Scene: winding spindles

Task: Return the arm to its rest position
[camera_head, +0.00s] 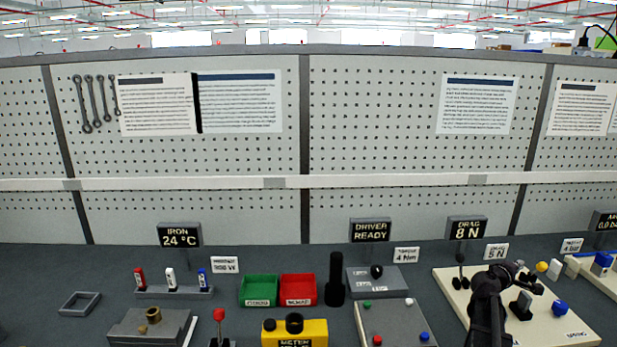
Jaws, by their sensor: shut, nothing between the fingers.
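My arm (487,305) is black and rises from the bottom edge at the right, in front of a cream board (455,285). My gripper (533,285) is at the arm's upper end, bent over to the right above the board. Its fingers are small in this view and look shut, with nothing seen between them. A dark block (521,306) stands on the board just below the gripper, and a blue knob (560,309) is to its right. I cannot tell the exact height of the gripper above them.
A DRAG 8 N display (467,228) stands behind the board. To the left are a grey panel with coloured buttons (390,320), a black cylinder (335,280), red (297,289) and green (258,289) bins, and a yellow meter box (313,330). A pegboard wall (380,150) closes the back.

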